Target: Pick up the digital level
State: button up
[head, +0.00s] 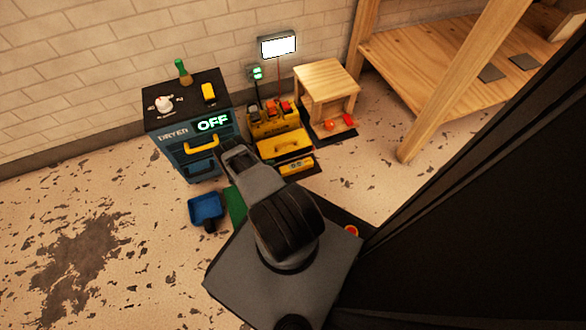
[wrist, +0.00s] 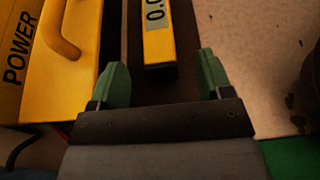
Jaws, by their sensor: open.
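The digital level is a yellow bar with a pale display; in the wrist view (wrist: 159,50) the display reads "0.0" as far as it shows, and its far end is cut off by the top edge. It lies on a dark surface, and in the head view (head: 297,166) it is on the floor in front of the yellow box. My gripper (wrist: 160,68) is open with green fingertips, one on each side of the level's near end, with gaps to both. The fingers look empty. In the head view my arm hides the fingertips.
A yellow box marked POWER (wrist: 55,70) with a handle stands close left of my left finger. A dryer cabinet (head: 187,128) reading OFF, a blue bin (head: 206,208) and a wooden stand (head: 328,78) are nearby. Bare floor (wrist: 255,60) lies to the right.

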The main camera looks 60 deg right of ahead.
aim_at(284, 169)
jog(key=b+x, duration=0.1)
jog(key=x, duration=0.2)
jog(key=b+x, duration=0.1)
jog(key=x, duration=0.1)
jog(key=shift+d+f, duration=0.25)
jog(key=shift+f, duration=0.25)
jog(key=shift+s+d+f, duration=0.1)
jog(key=shift+s+d, duration=0.15)
jog(key=shift+d, duration=0.15)
jog(key=c, duration=1.1)
